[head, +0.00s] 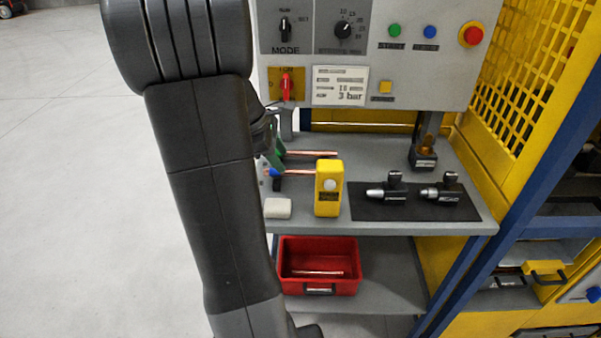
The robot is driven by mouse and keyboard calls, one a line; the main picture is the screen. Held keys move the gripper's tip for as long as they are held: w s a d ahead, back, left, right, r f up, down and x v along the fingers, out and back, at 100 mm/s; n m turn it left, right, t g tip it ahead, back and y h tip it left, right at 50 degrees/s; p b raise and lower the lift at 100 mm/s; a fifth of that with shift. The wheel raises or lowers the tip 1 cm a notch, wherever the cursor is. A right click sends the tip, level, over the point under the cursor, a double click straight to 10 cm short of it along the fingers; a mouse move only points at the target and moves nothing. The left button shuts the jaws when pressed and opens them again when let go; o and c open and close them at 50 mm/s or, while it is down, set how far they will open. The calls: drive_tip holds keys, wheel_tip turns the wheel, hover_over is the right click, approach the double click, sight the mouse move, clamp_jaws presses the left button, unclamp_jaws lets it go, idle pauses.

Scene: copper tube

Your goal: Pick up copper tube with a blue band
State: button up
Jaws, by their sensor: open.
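Two copper tubes lie on the grey bench, their left ends near my arm. The nearer tube (299,172) has a blue part at its left end, which looks like the blue band (271,171). The farther tube (312,153) lies behind it, with green showing by its left end. My gripper (268,148) is mostly hidden behind my own dark arm, beside the tubes' left ends. It is open. I cannot tell how close its fingers are to the blue-banded tube.
A yellow device (329,188) stands just right of the tubes, and a pale block (277,208) lies in front. A black mat (414,211) with two tools is further right. A red bin (318,288) holding a tube stands below. The control panel (366,45) rises behind.

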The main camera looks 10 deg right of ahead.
sight(291, 170)
drive_tip(key=shift+x, duration=2.9)
drive_tip(key=shift+w+d+r, duration=0.1)
drive_tip(key=shift+w+d, duration=0.05)
clamp_jaws()
